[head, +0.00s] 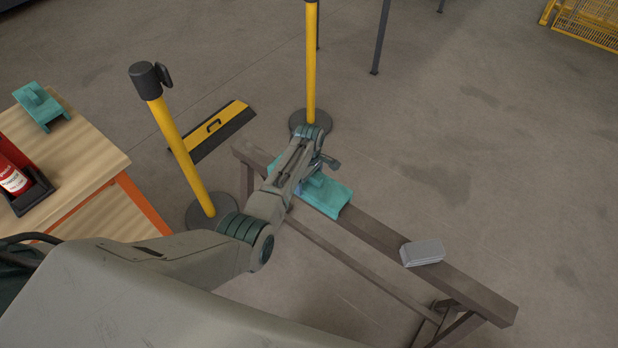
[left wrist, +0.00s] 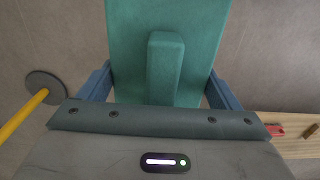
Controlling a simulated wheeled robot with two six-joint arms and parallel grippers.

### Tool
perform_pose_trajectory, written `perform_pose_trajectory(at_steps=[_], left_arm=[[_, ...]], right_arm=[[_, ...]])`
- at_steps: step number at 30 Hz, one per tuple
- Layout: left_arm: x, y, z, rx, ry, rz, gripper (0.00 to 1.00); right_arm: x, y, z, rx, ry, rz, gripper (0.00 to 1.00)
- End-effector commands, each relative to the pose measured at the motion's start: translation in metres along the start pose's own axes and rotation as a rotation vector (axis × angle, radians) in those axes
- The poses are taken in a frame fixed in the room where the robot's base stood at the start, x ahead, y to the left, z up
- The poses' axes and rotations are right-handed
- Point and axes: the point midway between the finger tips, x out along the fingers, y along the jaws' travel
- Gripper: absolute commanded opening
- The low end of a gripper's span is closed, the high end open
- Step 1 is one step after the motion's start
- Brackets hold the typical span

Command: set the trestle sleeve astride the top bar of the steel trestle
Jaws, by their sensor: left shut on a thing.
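The teal trestle sleeve (head: 335,196) is at the top bar (head: 375,232) of the brown steel trestle, left of the bar's middle in the head view. I cannot tell whether it rests astride the bar or hangs just above it. My left gripper (head: 306,187) is over the sleeve and shut on it, partly hidden by my wrist. In the left wrist view the sleeve (left wrist: 202,45) has a raised rib (left wrist: 165,68) between the blue fingers of the gripper (left wrist: 160,88). The sleeve's underside is hidden. My right gripper is not in view.
A grey block (head: 422,251) sits further right on the bar.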

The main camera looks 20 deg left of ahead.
Motion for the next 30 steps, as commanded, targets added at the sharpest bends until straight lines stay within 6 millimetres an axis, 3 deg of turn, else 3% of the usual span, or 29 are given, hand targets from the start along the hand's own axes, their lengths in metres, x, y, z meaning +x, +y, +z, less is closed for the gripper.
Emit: perform_pose_trajectory(at_steps=[30], left_arm=[[0.021,0.000,0.000,0.000,0.000,0.000,0.62]], right_arm=[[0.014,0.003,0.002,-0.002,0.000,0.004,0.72]])
